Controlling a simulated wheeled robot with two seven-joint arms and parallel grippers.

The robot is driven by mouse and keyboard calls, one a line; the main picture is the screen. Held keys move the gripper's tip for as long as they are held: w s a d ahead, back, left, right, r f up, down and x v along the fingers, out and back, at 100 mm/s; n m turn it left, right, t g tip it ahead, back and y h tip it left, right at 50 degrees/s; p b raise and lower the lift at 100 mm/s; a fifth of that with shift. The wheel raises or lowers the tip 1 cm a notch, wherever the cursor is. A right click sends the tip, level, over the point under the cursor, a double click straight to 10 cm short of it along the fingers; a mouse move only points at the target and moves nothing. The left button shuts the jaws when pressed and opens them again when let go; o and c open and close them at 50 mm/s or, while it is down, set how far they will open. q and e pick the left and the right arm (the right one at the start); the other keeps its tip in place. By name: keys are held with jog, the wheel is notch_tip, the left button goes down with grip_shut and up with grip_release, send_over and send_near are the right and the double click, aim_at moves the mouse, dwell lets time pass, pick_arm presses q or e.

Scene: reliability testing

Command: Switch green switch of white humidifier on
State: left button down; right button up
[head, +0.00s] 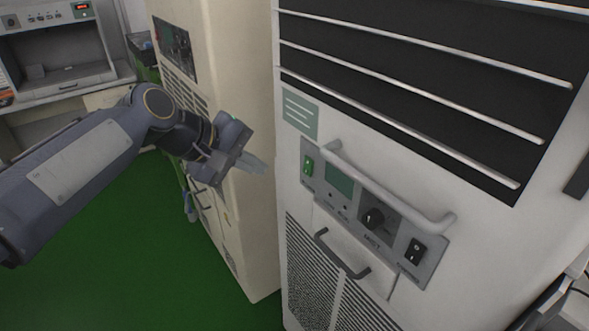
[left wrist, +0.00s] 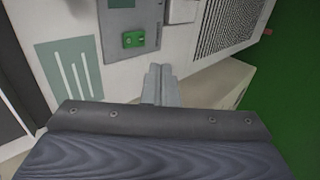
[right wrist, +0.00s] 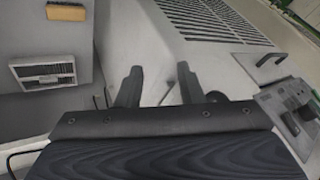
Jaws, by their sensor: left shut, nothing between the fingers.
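The white humidifier (head: 400,60) is a tall cabinet filling the right of the head view. Its grey control panel (head: 399,235) carries the green switch (head: 308,165) at the left end, beside a small green screen. The green switch also shows in the left wrist view (left wrist: 134,39), just beyond the fingertips. My left gripper (head: 258,165) is shut and empty, to the left of the switch and apart from it. Its closed fingers show in the left wrist view (left wrist: 160,70). My right gripper (right wrist: 160,75) is open and empty in the right wrist view.
A grey bar handle (head: 390,190) sticks out across the panel, right of the green switch. A black knob (head: 373,218) and a black rocker switch (head: 415,250) sit further right. A beige cabinet (head: 235,60) stands close on the left. Green floor (head: 130,250) is clear.

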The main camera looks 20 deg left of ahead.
aim_at(306, 174)
pick_arm(q)
jog(key=w+d+r+p+x, duration=0.1)
jog(key=x, duration=0.9)
jog(key=shift+w+r, duration=0.25)
jog(key=shift+w+f, duration=0.1)
jog(key=shift+d+p, duration=0.1)
jog(key=shift+p, duration=0.25)
